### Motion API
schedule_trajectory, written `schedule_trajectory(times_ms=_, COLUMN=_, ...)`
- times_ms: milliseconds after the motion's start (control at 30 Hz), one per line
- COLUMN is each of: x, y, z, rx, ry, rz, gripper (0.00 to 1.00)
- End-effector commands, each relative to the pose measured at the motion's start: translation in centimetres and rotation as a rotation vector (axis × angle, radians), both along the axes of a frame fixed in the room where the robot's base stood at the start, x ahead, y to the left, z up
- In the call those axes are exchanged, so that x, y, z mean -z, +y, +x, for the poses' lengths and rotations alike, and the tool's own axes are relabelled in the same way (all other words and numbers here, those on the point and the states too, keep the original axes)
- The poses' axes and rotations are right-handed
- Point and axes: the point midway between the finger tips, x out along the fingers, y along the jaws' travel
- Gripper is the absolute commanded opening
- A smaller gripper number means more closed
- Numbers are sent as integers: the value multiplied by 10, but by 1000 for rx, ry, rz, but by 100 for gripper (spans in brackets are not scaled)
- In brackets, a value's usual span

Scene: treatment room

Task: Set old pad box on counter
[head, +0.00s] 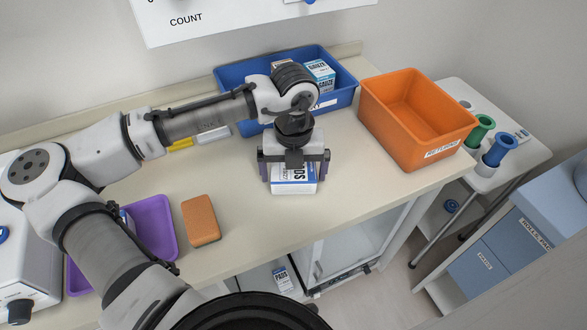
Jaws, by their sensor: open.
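A white and blue box marked PADS (294,186) stands upright on the beige counter (343,196), near its front edge. My gripper (293,172) is over the box from above, open, with one finger on each side of it. The gripper hides the top of the box, and I cannot tell whether the fingers touch its sides. Another small box marked PADS (282,279) stands on the shelf under the counter.
A blue bin (345,99) with gauze boxes stands behind my gripper. An orange bin (388,104) is to the right. A purple tray (164,228) and an orange-brown sponge (201,220) lie to the left. The counter between sponge and box is clear.

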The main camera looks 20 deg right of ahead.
Motion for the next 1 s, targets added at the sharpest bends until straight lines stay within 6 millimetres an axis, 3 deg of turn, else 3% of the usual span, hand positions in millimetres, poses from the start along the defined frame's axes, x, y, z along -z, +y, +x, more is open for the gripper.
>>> schedule_trajectory(times_ms=167, x=-20, y=0, z=1, rx=-1, ry=-3, rz=-1, gripper=100)
schedule_trajectory(times_ms=600, x=-107, y=-1, z=1, rx=0, ry=-2, rz=-2, gripper=100)
schedule_trajectory(times_ms=800, x=-121, y=0, z=0, rx=0, ry=-1, rz=0, gripper=100)
schedule_trajectory(times_ms=1000, x=-123, y=0, z=0, rx=0, ry=0, rz=1, gripper=100)
